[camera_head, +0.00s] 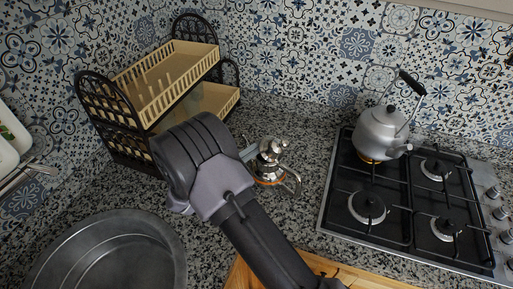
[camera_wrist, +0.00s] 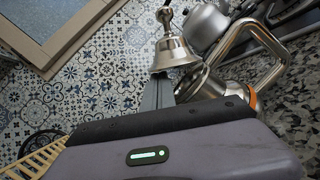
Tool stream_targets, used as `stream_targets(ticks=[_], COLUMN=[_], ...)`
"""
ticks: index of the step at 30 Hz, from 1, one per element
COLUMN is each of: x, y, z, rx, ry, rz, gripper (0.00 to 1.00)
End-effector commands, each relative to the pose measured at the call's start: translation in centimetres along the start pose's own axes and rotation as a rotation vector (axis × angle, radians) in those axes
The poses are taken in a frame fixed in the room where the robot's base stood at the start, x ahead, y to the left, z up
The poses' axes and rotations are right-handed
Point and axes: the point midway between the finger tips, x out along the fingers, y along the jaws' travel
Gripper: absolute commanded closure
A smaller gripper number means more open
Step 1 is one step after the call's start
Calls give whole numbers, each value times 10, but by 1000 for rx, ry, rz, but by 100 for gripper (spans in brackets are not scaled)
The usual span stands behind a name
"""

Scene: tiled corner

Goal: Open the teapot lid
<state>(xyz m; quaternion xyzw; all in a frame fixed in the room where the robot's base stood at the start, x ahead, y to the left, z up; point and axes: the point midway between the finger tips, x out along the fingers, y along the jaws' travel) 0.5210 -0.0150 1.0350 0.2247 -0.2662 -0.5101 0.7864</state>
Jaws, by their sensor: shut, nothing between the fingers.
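The teapot is small and shiny metal with an orange band near its base. Its body (camera_head: 267,171) stands on the counter right of my gripper (camera_head: 248,153) in the head view. In the wrist view the body (camera_wrist: 228,88) lies partly behind my wrist, with its curved handle (camera_wrist: 268,38) to the right. The bell-shaped lid (camera_wrist: 174,54) with its knob appears tilted up from the body; it also shows in the head view (camera_head: 271,147). My gripper (camera_wrist: 158,82) is shut and empty, its tips at the lid's rim; whether they touch is unclear.
A kettle (camera_head: 381,132) stands on the gas hob (camera_head: 345,211) at the right. A two-tier dish rack (camera_head: 160,88) stands behind left, against the tiled wall. A round sink (camera_head: 110,255) is at the front left. Counter is clear between teapot and hob.

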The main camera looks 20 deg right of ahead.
Motion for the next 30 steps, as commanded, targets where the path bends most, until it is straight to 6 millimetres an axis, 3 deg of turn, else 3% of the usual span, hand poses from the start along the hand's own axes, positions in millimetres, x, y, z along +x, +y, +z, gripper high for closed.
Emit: stream_targets(ticks=[19,30], x=[2,7], y=[3,4], z=[9,29], rx=[123,408], ry=[0,-1], rz=[-31,-103], gripper=[100,100])
